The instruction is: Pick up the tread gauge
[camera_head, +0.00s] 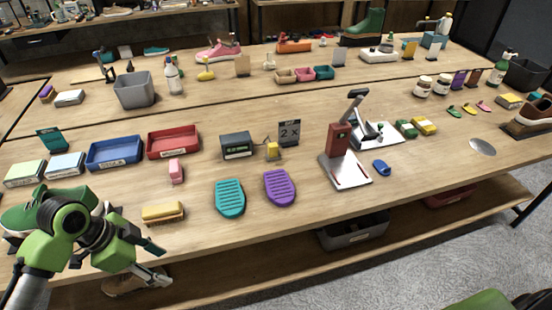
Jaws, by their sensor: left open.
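I cannot tell for sure which thing is the tread gauge. One candidate is a red and grey upright tool (338,137) with a black top and a flat silver base, standing right of the table's middle. Another is a small yellow-topped item (272,151) beside a dark box. My left gripper (158,262) is open and empty at the table's front left edge. It is well to the left of both, just below a yellow brush (162,212). A green shoe (45,212) is partly hidden behind my left arm. My right gripper is not in view.
Teal (230,198) and purple (280,188) ridged pads lie near the front edge. A grey bin (135,90) is farther back. The front right tabletop is mostly clear.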

